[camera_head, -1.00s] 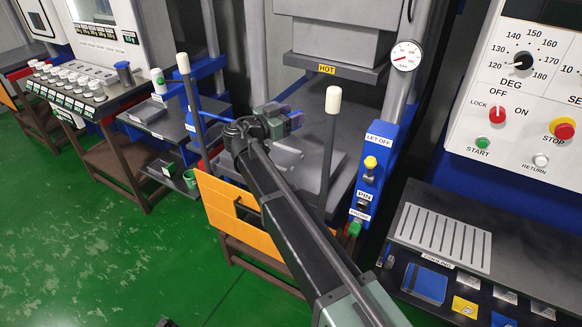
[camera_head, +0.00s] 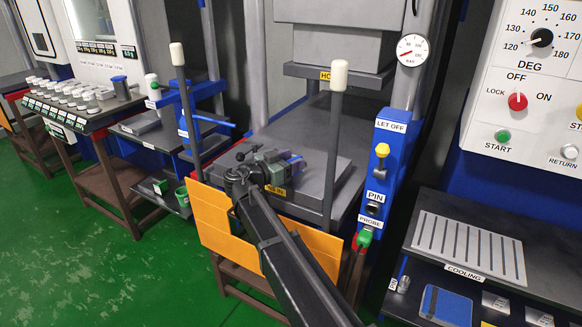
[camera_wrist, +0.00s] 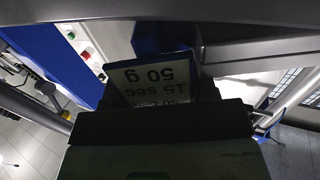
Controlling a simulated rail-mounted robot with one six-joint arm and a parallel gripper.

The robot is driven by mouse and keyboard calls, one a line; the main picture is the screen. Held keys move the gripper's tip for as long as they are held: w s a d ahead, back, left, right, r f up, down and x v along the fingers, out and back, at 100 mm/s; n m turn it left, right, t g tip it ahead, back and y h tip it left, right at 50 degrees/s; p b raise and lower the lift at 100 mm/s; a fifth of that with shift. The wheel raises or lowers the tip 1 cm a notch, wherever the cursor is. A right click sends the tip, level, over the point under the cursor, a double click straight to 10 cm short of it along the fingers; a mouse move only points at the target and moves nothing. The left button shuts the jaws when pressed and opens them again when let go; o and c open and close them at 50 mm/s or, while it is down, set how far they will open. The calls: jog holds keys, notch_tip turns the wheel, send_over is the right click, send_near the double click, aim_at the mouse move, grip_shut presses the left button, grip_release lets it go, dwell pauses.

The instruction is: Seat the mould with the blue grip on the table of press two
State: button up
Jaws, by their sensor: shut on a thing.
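My gripper (camera_head: 284,163) is over the lower table (camera_head: 338,172) of the press in the middle of the head view. It is shut on a blue piece (camera_head: 297,162), which looks like the grip of the mould. In the wrist view a blue-edged plate (camera_wrist: 150,75) with a white label reading "50 g" and "15 sec", upside down, shows just beyond my gripper (camera_wrist: 160,108). The rest of the mould is largely hidden by my gripper. I cannot tell whether it touches the table.
Two white-topped posts (camera_head: 338,78) (camera_head: 178,58) flank an orange front panel (camera_head: 210,218). The hot upper platen (camera_head: 350,80) hangs above the table. A blue control column (camera_head: 383,170) stands right. A cooling rack (camera_head: 470,245) is further right.

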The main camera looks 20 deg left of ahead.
jog(key=shift+f, duration=0.25)
jog(key=o, duration=1.3)
jog(key=shift+r, duration=0.1)
jog(key=shift+c, duration=0.2)
jog(key=shift+r, duration=0.25)
jog(key=v, duration=1.2)
jog(key=shift+f, duration=0.1)
